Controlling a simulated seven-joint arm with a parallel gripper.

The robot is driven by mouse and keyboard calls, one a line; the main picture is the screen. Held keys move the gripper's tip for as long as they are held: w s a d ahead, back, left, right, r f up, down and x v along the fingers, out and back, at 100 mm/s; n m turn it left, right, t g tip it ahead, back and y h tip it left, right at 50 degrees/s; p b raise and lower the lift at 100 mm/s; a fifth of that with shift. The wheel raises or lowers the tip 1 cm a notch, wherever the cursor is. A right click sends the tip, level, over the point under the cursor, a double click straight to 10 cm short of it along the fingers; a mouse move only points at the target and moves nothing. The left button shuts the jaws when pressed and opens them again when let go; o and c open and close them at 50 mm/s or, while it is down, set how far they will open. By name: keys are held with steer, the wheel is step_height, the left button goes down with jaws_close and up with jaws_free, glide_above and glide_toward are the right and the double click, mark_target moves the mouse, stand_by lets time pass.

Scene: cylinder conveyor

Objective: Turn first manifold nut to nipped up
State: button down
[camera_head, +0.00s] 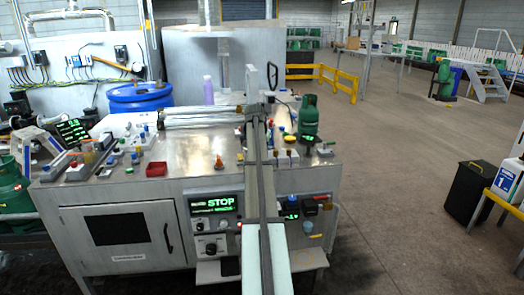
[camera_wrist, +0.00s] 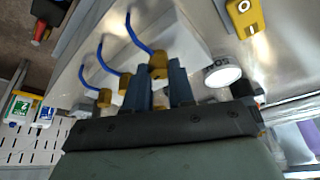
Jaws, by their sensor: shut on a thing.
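In the wrist view a white manifold block (camera_wrist: 188,42) carries three brass nuts, each with a blue hose. My gripper (camera_wrist: 163,74) has its two blue-grey fingers at the manifold nut (camera_wrist: 158,62) nearest the right of the row, one finger on each side, shut on it. The middle nut (camera_wrist: 125,84) and the left nut (camera_wrist: 104,97) stand free to the left of the fingers. The nut's turned angle cannot be read. In the head view my arm reaches over the bench, and it hides the gripped nut.
A round white-faced gauge (camera_wrist: 222,74) stands close to the right of the fingers. A yellow part (camera_wrist: 245,16) lies beyond it. In the head view the steel bench (camera_head: 190,155) is crowded with fittings, a green gas bottle (camera_head: 308,115) and a red tray (camera_head: 156,169).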

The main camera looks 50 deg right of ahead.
steer(key=shift+m+g, duration=0.3)
steer(key=shift+m, duration=0.3)
steer(key=c, duration=1)
jaws_free()
steer(key=shift+o, duration=0.2)
steer(key=shift+r, duration=0.1)
steer(key=v, duration=1.3)
steer(key=shift+a+r, duration=0.2)
steer(key=shift+r, duration=0.1)
steer(key=shift+w, duration=0.25)
